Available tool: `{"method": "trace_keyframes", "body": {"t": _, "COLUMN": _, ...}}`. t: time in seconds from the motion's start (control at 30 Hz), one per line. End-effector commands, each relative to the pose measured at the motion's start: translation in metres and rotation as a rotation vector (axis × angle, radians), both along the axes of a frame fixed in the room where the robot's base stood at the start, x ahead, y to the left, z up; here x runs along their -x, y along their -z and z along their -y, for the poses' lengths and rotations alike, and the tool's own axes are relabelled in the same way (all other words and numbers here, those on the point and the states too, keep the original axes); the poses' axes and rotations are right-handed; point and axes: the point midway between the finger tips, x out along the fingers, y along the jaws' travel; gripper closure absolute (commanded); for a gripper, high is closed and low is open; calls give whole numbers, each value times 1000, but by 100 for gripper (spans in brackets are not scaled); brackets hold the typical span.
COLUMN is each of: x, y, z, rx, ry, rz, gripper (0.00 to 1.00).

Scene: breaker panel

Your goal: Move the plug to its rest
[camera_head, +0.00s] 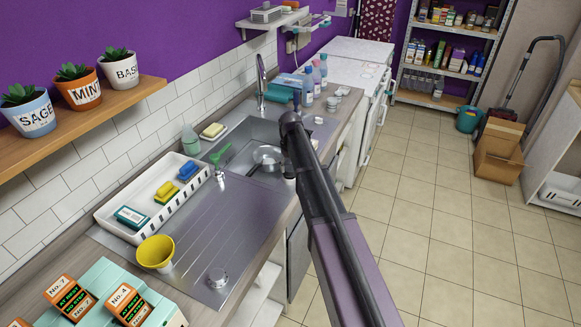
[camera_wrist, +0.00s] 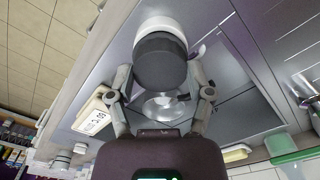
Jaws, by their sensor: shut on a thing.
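In the wrist view my gripper (camera_wrist: 159,75) has its two fingers closed on either side of a short dark grey cylinder with a pale end, which looks like the plug (camera_wrist: 161,62). It is held above the sink area. In the head view my dark arm reaches over the right side of the sink (camera_head: 237,137) and hides the fingers and most of what they hold. A round metal piece (camera_head: 217,277) sits on the near end of the ribbed drainboard (camera_head: 215,235). I cannot tell whether it is the plug's rest.
A metal pan (camera_head: 267,155) is in the basin, close beside my arm. The tap (camera_head: 261,80) stands behind. A white rack (camera_head: 112,212) with sponges and a yellow cup (camera_head: 156,252) line the left. Bottles (camera_head: 315,75) stand beyond. The drainboard's middle is clear.

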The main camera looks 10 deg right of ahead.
Motion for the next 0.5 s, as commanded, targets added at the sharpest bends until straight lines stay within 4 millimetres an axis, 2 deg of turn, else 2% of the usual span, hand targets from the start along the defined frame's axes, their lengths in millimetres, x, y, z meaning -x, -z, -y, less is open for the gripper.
{"method": "trace_keyframes", "body": {"t": 0.5, "x": 0, "y": 10, "z": 0, "rx": 0, "ry": 0, "rz": 0, "gripper": 83}}
